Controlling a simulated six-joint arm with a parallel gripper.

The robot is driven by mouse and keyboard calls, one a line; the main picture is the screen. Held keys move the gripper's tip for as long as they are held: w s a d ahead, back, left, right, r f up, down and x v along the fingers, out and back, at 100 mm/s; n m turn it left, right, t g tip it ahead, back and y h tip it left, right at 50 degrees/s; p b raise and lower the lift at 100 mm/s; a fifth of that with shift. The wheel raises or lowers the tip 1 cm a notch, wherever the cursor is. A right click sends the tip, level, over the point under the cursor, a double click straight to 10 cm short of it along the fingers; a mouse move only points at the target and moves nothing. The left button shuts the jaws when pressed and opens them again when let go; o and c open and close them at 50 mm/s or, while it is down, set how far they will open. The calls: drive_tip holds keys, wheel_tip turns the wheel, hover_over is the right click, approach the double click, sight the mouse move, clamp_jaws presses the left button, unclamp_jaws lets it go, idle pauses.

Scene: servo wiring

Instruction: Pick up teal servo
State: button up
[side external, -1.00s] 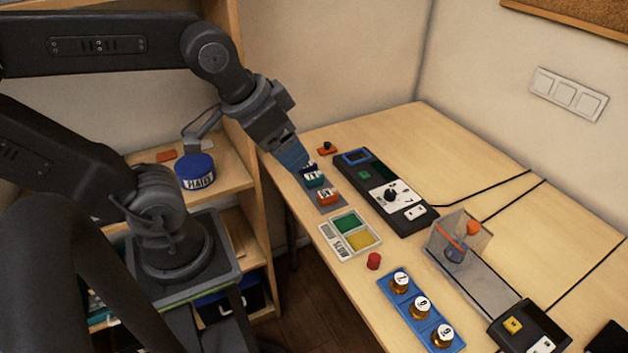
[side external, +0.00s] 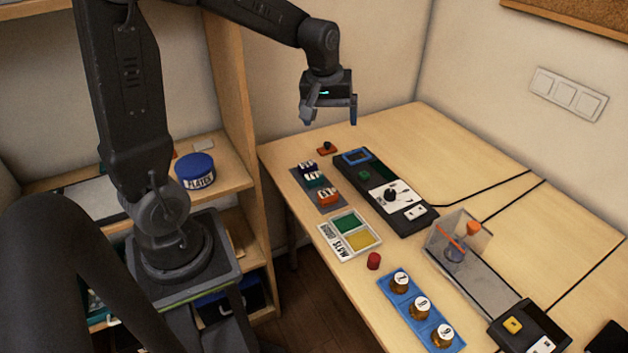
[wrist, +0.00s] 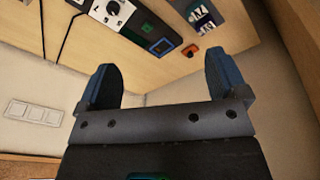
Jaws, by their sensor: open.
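The teal servo (side external: 315,180) sits in the middle of a row on a grey tray (side external: 330,207) in the side view. A dark purple servo (side external: 308,167) is behind it and an orange servo (side external: 327,197) is in front. My gripper (side external: 330,113) is open and empty, raised well above the back of the table and apart from the servos. In the wrist view my open fingers (wrist: 161,82) have nothing between them. The servo tray (wrist: 221,16) is at the upper right there, partly cut off by the frame edge.
A black tester box (side external: 385,193) stands right of the tray. A small orange block with a black knob (side external: 327,149) lies behind it.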

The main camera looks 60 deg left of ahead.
drive_tip(key=w+a+f+n+g, duration=0.1)
drive_tip(key=w+a+f+n, duration=0.2)
drive_tip(key=a+f, duration=0.3)
drive_tip(key=n+g, duration=0.1)
drive_tip(key=n, duration=0.3)
hover_over(316, 178)
wheel_tip(316, 178, down, 8)
drive_tip(key=shift+h, duration=0.4)
drive_tip(key=f, duration=0.8)
drive_tip(key=shift+w+a, duration=0.3)
drive_tip(key=shift+a, duration=0.05)
drive_tip(key=shift+s+d+f, duration=0.15)
drive_tip(key=shift+d+f, duration=0.05)
drive_tip(key=shift+f, duration=1.35)
drive_tip(key=shift+s+d+f, duration=0.1)
drive_tip(key=shift+d+f, duration=0.05)
drive_tip(key=shift+f, duration=1.35)
drive_tip(key=shift+c, duration=0.4)
drive_tip(key=c, duration=0.9)
